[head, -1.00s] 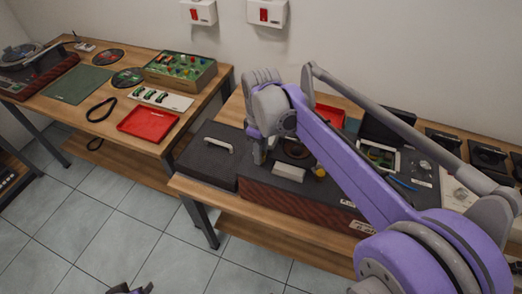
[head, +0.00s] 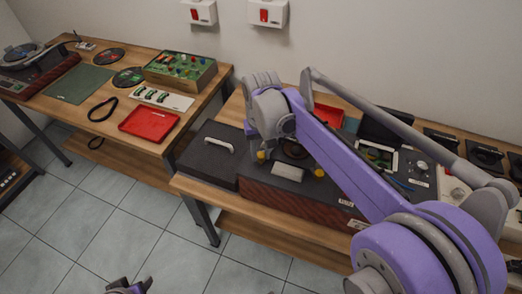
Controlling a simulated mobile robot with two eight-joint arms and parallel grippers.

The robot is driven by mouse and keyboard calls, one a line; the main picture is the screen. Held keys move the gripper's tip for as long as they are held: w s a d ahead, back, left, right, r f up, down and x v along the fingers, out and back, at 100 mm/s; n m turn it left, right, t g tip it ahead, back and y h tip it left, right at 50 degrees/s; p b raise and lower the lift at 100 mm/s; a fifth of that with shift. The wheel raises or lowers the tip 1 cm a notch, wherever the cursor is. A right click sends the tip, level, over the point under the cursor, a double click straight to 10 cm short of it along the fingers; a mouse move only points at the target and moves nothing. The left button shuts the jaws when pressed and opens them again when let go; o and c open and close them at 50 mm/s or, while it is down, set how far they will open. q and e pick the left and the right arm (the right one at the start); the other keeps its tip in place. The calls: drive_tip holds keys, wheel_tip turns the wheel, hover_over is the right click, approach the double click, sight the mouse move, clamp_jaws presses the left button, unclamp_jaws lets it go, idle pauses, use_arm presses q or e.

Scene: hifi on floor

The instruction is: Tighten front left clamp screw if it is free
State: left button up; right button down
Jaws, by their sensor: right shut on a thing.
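A dark hifi unit with a reddish wood front (head: 290,205) lies on the right-hand workbench. One yellow screw head (head: 261,155) shows at its front left, right under my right gripper (head: 262,148). A second yellow screw head (head: 319,172) stands further right along the front and is clear of the gripper. My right gripper reaches down over the unit's left part and is shut on the front left screw; its fingers are mostly hidden by the wrist. My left gripper (head: 130,287) only just shows at the bottom edge, far from the unit, and its jaws are unclear.
A dark lid or case with a pale handle (head: 219,145) sits left of the unit. A light block (head: 287,172) lies on the unit's top. A red tray (head: 149,124) and a green parts box (head: 181,72) are on the left bench. The floor in front is free.

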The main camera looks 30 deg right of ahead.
sight(261, 154)
drive_tip(key=m, duration=0.5)
drive_tip(key=shift+m, duration=0.3)
drive_tip(key=shift+m+p, duration=0.35)
drive_tip(key=shift+m, duration=1.85)
drive_tip(key=c, duration=0.6)
unclamp_jaws()
wheel_tip(261, 154, up, 11)
drive_tip(key=shift+p, duration=0.4)
drive_tip(key=shift+f, duration=0.1)
